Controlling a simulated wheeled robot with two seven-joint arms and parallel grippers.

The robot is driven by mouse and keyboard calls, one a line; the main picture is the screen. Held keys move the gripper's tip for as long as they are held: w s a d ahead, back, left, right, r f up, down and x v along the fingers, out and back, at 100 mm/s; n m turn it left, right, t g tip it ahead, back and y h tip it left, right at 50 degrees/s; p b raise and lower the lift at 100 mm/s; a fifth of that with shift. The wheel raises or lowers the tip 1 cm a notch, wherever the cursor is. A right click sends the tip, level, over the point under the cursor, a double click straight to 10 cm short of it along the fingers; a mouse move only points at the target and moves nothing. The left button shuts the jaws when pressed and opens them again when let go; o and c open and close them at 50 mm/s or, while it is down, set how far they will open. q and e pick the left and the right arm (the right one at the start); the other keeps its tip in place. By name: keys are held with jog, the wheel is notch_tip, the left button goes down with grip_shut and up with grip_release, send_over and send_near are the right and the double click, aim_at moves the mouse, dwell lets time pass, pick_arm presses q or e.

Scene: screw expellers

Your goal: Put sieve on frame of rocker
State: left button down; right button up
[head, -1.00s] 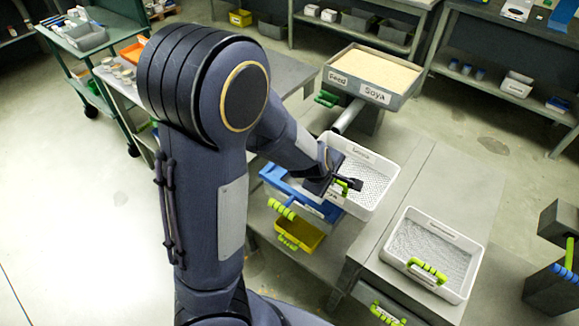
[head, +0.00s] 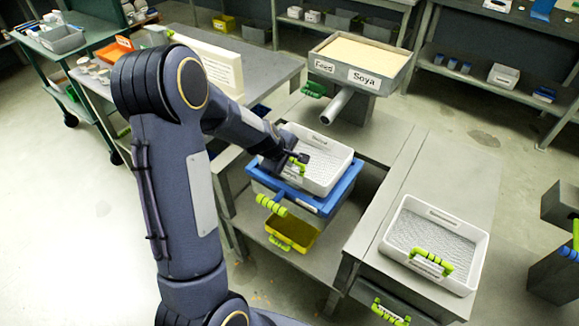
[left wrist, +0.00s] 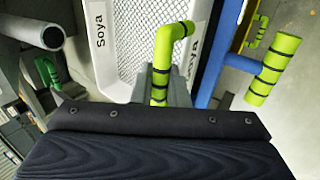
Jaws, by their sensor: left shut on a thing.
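A white sieve (head: 326,168) with a mesh floor and a green handle is over the blue frame (head: 338,196) of the rocker. My left gripper (head: 296,166) is shut on the sieve's green handle. In the left wrist view the sieve's mesh (left wrist: 128,42), its "Soya" labels and the green handle (left wrist: 162,60) show close up, with the blue frame (left wrist: 222,60) to the right. The sieve looks roughly level within the frame's outline; whether it touches the frame, I cannot tell. My right gripper is not in view.
A second white sieve (head: 434,242) with a green handle stands on the grey table (head: 455,175) at the right. A feed hopper (head: 340,78) labelled "Feed" and "Soya", with a pipe (head: 338,104), stands behind. A yellow bin (head: 292,234) is below the blue frame.

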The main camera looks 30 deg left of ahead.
pick_arm(q)
notch_tip(320, 180, down, 2)
jog(key=shift+f, duration=0.1)
jog(key=c, duration=1.4)
grip_release()
jog(key=shift+c, duration=0.2)
